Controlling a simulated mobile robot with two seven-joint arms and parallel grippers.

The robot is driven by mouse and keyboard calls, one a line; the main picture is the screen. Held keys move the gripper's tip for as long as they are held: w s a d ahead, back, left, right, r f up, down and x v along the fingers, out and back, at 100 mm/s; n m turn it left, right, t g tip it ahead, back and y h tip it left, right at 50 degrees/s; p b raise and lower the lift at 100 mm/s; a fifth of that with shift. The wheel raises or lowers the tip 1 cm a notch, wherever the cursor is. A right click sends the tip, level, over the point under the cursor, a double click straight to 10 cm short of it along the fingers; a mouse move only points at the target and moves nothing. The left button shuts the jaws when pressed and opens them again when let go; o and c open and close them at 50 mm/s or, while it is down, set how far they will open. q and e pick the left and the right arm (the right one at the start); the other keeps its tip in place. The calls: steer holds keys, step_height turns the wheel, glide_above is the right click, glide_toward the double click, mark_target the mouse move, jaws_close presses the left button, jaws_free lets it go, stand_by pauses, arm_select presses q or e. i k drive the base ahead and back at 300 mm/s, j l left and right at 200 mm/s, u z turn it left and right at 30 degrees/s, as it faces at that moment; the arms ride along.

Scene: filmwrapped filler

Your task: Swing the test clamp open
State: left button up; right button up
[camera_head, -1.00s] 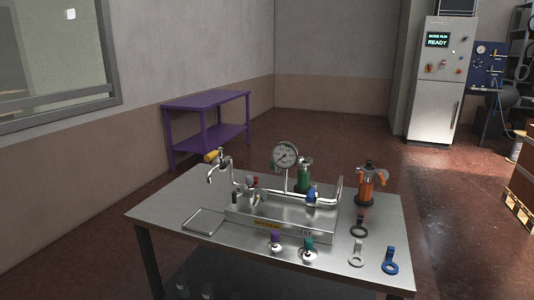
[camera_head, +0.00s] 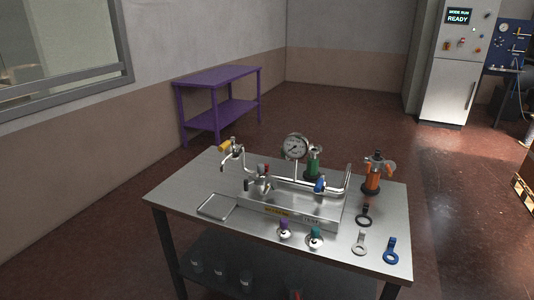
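A metal test rig (camera_head: 292,212) with a yellow label and further lettering on its front sits on the steel bench (camera_head: 190,195). It carries a round pressure gauge (camera_head: 295,147), a horizontal pipe, a yellow-handled part (camera_head: 227,146) at the left and a blue-handled part (camera_head: 320,185) at the right. A small metal fitting with a red part (camera_head: 264,181) stands at the rig's left middle. I cannot tell for sure which part is the test clamp or whether it is open. Neither of my grippers is in view.
A green bottle-like part (camera_head: 314,162) and an orange one (camera_head: 373,175) stand behind.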

mark_target(256, 181)
steer(key=i+l+z, duration=0.1)
steer(key=i+z, duration=0.15)
steer(key=i, duration=0.25)
steer(key=i+z, duration=0.3)
steer(key=i, duration=0.2)
